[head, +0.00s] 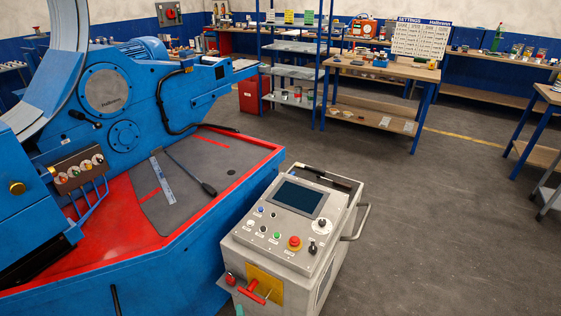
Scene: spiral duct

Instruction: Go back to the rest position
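My gripper and arm do not show in the head view. A blue machine (120,90) with a red and grey bed (205,160) fills the left side. A grey control console (290,225) stands at its right front corner. The console has a dark screen (300,198), a red emergency knob (295,242) and several small buttons. A red handle (252,290) on a yellow plate (265,283) is at its lower front. No marked rest position shows.
A wooden workbench (380,70) with a settings board (421,38) stands at the back. Blue-framed shelves (293,72) are left of it. Another bench (540,95) is at the right edge. The grey floor (450,220) right of the console is clear.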

